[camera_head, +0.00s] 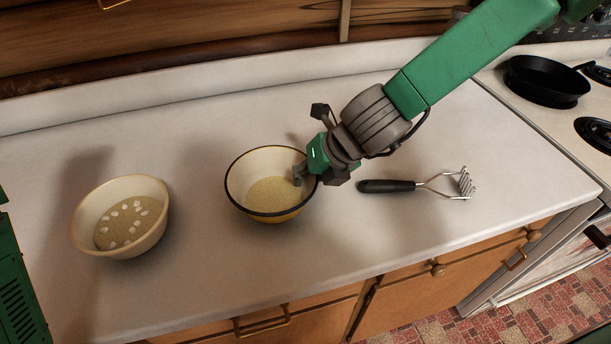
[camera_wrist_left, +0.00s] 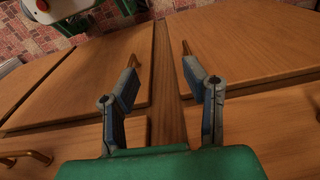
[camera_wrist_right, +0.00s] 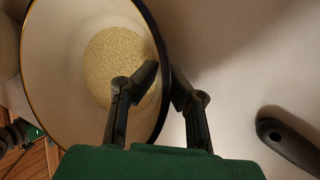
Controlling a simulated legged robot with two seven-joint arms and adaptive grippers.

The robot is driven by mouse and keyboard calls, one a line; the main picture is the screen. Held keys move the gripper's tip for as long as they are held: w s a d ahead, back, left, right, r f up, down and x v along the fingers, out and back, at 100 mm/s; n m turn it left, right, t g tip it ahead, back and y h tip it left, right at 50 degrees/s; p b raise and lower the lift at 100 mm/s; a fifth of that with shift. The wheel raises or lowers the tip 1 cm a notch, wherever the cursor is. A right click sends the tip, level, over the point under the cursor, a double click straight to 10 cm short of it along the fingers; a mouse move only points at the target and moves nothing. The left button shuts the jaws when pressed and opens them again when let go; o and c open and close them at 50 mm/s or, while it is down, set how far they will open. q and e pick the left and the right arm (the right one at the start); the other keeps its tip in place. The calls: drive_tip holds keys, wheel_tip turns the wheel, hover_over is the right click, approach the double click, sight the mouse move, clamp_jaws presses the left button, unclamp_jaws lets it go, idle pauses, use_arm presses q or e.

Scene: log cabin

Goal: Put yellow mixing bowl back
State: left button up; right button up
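The yellow mixing bowl (camera_head: 270,217) stands on the white counter in the middle of the head view. It has a pale inside, a dark rim and a yellowish grainy bottom or filling. It also fills the left of the right wrist view (camera_wrist_right: 60,75). My right gripper (camera_head: 307,177) is at the bowl's right rim, one finger inside and one outside. In the right wrist view the fingers (camera_wrist_right: 166,72) are drawn together around the rim. My left gripper (camera_wrist_left: 159,52) is open and empty, in front of wooden cabinet doors.
A cream bowl (camera_head: 158,222) with white pieces in it stands to the left. A masher (camera_head: 388,186) with a black handle lies right of the yellow bowl. A black pan (camera_head: 545,82) sits on the stove at the right. The counter (camera_head: 215,270) is clear between the bowls.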

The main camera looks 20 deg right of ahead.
drive_tip(key=shift+o, duration=0.9)
drive_tip(key=shift+a, duration=0.1)
drive_tip(key=shift+r, duration=0.15)
drive_tip(key=p+v, duration=0.2)
drive_tip(key=v, duration=1)
drive_tip(key=shift+p, duration=0.35)
